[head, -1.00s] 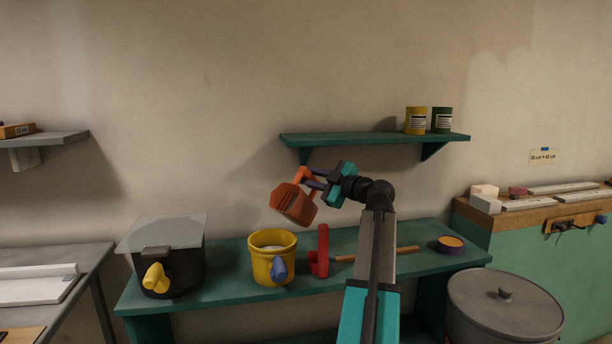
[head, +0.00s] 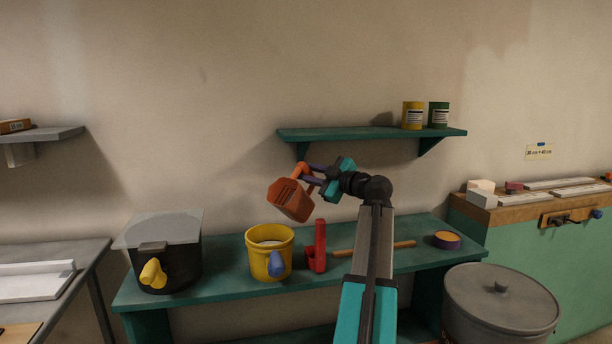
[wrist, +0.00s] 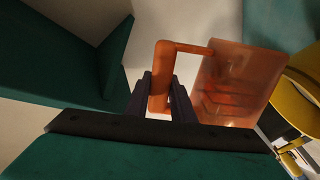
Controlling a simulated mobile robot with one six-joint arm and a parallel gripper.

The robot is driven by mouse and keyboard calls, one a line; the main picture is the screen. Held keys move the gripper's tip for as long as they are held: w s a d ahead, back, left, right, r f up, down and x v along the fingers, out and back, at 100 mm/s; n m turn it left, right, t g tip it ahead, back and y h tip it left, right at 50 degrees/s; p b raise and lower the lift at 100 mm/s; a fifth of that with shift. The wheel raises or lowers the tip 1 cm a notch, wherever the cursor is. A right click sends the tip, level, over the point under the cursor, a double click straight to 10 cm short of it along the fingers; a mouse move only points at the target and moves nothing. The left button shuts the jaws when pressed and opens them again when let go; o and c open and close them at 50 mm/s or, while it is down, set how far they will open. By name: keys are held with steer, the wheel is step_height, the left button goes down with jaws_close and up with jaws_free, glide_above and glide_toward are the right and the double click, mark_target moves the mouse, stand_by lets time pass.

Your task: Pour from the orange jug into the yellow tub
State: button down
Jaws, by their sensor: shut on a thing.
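The orange jug (head: 290,200) is in the air, tilted, above and a little right of the yellow tub. My gripper (head: 312,173) is shut on the jug's handle. In the wrist view the handle (wrist: 162,80) sits between the two dark fingers, and the jug's body (wrist: 235,85) is to the right. The yellow tub (head: 258,262) stands upright on the green bench with pale contents showing inside. Its rim also shows in the wrist view (wrist: 290,85) at the right edge. I cannot see any stream from the jug.
On the green bench (head: 215,288) are a dark lidded pot (head: 185,262) at left, a red upright object (head: 319,245) right of the tub, a wooden stick (head: 400,246) and a purple-orange roll (head: 446,240). A green shelf (head: 370,133) with two cans hangs behind the arm.

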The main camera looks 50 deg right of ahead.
steer(key=shift+r, duration=3.35)
steer(key=s+a+m+p, duration=0.4)
steer(key=s+a+m, duration=0.1)
steer(key=m, duration=0.3)
steer(key=shift+a+m, duration=0.4)
steer(key=shift+a, duration=0.1)
steer(key=shift+s, duration=0.1)
steer(key=shift+a, duration=0.1)
steer(key=s+a+r, duration=0.3)
steer(key=s+a, duration=0.3)
steer(key=a, duration=0.1)
steer(key=shift+s+a, duration=0.15)
steer(key=shift+s, duration=0.1)
stand_by(0.8)
steer(key=shift+a, duration=0.1)
